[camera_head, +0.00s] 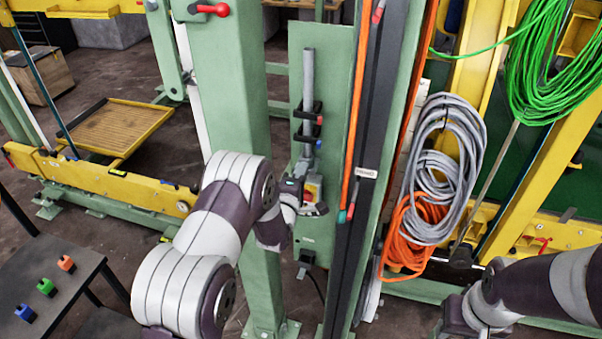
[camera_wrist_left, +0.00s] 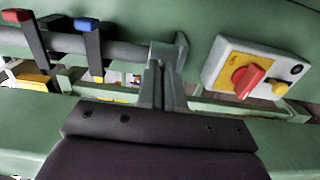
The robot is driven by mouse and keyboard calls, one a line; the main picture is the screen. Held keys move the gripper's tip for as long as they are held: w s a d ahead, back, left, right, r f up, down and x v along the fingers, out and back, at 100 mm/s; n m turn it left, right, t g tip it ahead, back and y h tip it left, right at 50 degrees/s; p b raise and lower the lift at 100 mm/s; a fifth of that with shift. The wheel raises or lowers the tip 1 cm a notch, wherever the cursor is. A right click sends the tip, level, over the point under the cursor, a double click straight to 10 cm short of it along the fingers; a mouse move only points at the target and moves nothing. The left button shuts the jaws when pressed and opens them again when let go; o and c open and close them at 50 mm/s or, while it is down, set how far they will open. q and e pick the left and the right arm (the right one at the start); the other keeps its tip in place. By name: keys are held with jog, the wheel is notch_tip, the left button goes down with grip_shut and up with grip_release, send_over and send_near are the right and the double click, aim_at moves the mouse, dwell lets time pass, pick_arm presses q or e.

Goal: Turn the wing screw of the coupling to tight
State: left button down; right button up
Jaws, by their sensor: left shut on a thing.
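A grey pipe (camera_head: 308,80) runs down a green panel; its lower end has the coupling (camera_wrist_left: 168,52), seen in the left wrist view. My left gripper (camera_wrist_left: 163,85) reaches up to the coupling. Its grey fingers are close together, shut on what appears to be the wing screw, which they mostly hide. In the head view my left gripper (camera_head: 296,192) is small and partly hidden by its own wrist. My right arm is at the lower right; its gripper (camera_head: 455,318) is dark and its fingers are unclear.
A switch box (camera_wrist_left: 258,72) with a red rotary knob and yellow button sits right of my left gripper. Red-tipped (camera_wrist_left: 30,35) and blue-tipped (camera_wrist_left: 92,45) black levers cross the pipe. Grey cable coils (camera_head: 440,150) hang right. A dark table (camera_head: 75,270) holds small coloured blocks.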

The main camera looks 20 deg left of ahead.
pick_arm(q)
jog(key=shift+a+m+b, duration=0.1)
jog(key=shift+m+b, duration=17.9)
jog(key=shift+b, duration=1.65)
jog(key=c, duration=1.3)
grip_release()
jog(key=shift+s, duration=0.15)
